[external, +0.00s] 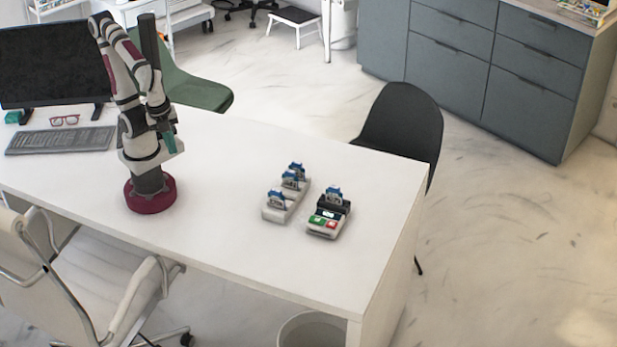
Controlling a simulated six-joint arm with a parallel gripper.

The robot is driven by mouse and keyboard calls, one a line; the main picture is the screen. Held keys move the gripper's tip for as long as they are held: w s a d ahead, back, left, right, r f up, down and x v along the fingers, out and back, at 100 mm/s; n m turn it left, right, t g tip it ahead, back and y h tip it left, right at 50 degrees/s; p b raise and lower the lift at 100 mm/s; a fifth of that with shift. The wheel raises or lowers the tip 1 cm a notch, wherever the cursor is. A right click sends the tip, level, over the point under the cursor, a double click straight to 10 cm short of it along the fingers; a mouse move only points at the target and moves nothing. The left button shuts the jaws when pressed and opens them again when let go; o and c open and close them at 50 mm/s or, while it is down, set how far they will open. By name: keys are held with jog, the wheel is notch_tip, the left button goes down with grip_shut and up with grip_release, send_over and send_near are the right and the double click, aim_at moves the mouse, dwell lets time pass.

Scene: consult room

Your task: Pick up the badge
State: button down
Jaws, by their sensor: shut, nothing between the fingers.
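Badges with blue tops and pale faces stand upright in two places. A pale rack (270,214) on the desk holds three in a row: a back badge (297,168), a middle badge (290,180) and a front badge (277,198). Another badge (333,193) stands at the back of a small terminal (321,231) with a green and a red key, just right of the rack. Which badge is meant cannot be told. My gripper (171,139), with teal fingers, is shut and empty, close to my arm's base. It is well left of the rack, apart from every badge.
The white desk (230,175) is clear between my base and the rack. A monitor (55,65), a keyboard (60,140) and red glasses (64,120) are at the left. A black chair (400,125) stands at the far edge, and a green chair (195,90) is behind my arm.

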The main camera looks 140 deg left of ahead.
dwell(0.4)
grip_release()
jog(key=w+a+r+m, duration=0.1)
jog(key=w+a+r, duration=0.15)
jog(key=w, duration=0.35)
jog(key=w+a+r, duration=0.1)
jog(key=w+r, duration=0.2)
jog(key=w, duration=0.3)
jog(key=m+h, duration=0.2)
jog(key=m, duration=0.3)
send_over(334, 186)
jog(key=d, duration=0.8)
notch_tip(334, 186, down, 9)
jog(key=shift+m, duration=0.9)
jog(key=a+f, duration=0.3)
jog(key=a, duration=0.1)
jog(key=a+f, duration=0.3)
jog(key=f, duration=0.1)
jog(key=shift+w+a, duration=0.1)
jog(key=shift+a, duration=0.3)
notch_tip(334, 186, down, 4)
jog(key=shift+a+f, duration=0.1)
jog(key=shift+f, duration=0.5)
